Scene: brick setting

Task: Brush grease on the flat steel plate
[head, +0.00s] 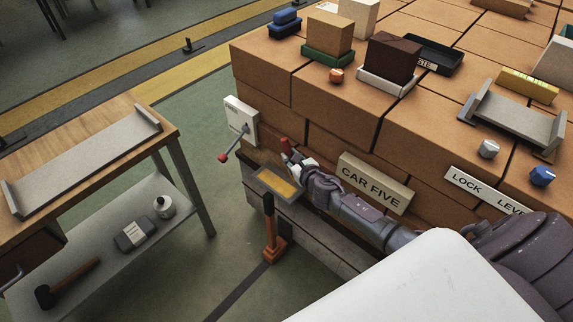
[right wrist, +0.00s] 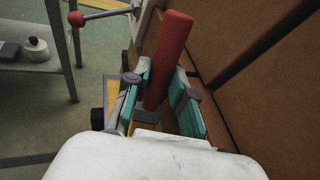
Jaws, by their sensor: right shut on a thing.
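My right gripper (head: 298,167) is shut on a red-handled tool, which I take to be the brush (head: 286,148). In the right wrist view the red handle (right wrist: 172,50) stands tilted between the teal finger pads of my right gripper (right wrist: 163,92). The brush's bristle end is hidden. Just below and left of the gripper lies a flat grey plate (head: 258,188) with a yellow patch on it, perhaps grease. I cannot tell whether the brush touches it. My left gripper is not in view.
A white lever box (head: 239,118) with a red-knobbed lever is close left of the gripper. Brick-stacked car (head: 305,93) rises behind. A workbench (head: 165,128) stands left, with clear floor between.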

